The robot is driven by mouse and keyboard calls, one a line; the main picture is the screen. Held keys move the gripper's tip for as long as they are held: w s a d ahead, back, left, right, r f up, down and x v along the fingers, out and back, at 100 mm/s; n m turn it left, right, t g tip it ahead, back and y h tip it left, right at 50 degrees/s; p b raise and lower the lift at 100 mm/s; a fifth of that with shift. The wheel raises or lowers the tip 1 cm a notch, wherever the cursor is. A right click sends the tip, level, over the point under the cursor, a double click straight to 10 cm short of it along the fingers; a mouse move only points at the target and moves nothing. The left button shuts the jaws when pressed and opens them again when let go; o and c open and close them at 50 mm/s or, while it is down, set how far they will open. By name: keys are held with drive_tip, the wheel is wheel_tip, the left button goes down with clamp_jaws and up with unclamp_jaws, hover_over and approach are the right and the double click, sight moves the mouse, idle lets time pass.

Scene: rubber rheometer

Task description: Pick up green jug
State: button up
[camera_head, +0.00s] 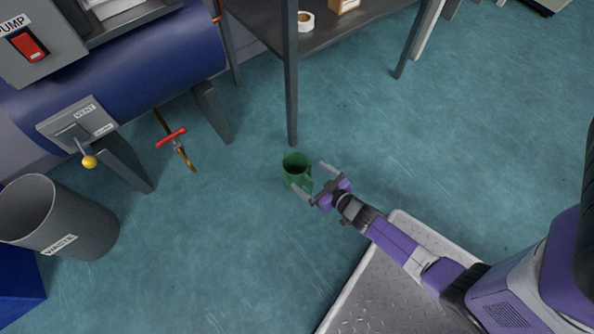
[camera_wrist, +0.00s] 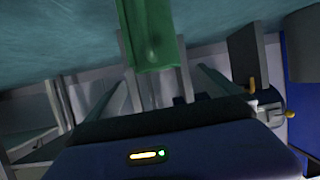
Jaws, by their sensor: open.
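The green jug (camera_head: 294,170) appears to stand upright on the teal floor in the head view, its open top showing. It lies just beyond my gripper (camera_head: 311,178), whose two fingers are spread apart and point toward it. In the wrist view the jug (camera_wrist: 153,38) shows at top centre, partly cut off by the frame edge. The fingers of my gripper (camera_wrist: 160,92) are spread to either side of it in that view. I cannot tell whether any finger touches the jug.
A table leg (camera_head: 291,90) stands just behind the jug, under a grey table (camera_head: 340,25) with a tape roll (camera_head: 305,20). A grey waste bin (camera_head: 75,225) and a blue tank (camera_head: 130,75) are at left. Open floor (camera_head: 220,260) lies in front.

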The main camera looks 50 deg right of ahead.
sight(303, 173)
drive_tip(key=shift+w+f, duration=0.35)
drive_tip(key=shift+f, duration=0.4)
drive_tip(key=shift+b+x, duration=0.75)
drive_tip(key=shift+x, duration=0.5)
drive_tip(key=b+x, duration=0.1)
drive_tip(key=x, duration=0.2)
drive_tip(key=b+x, duration=0.1)
drive_tip(key=x, duration=0.1)
drive_tip(key=shift+w+d+r+b, duration=0.15)
drive_tip(key=shift+d+r+b, duration=0.05)
drive_tip(key=shift+d+b, duration=0.2)
drive_tip(key=c, duration=1.8)
drive_tip(key=shift+w+r, duration=0.1)
drive_tip(key=shift+r, duration=0.1)
drive_tip(key=shift+c, duration=0.9)
drive_tip(key=shift+r, duration=0.1)
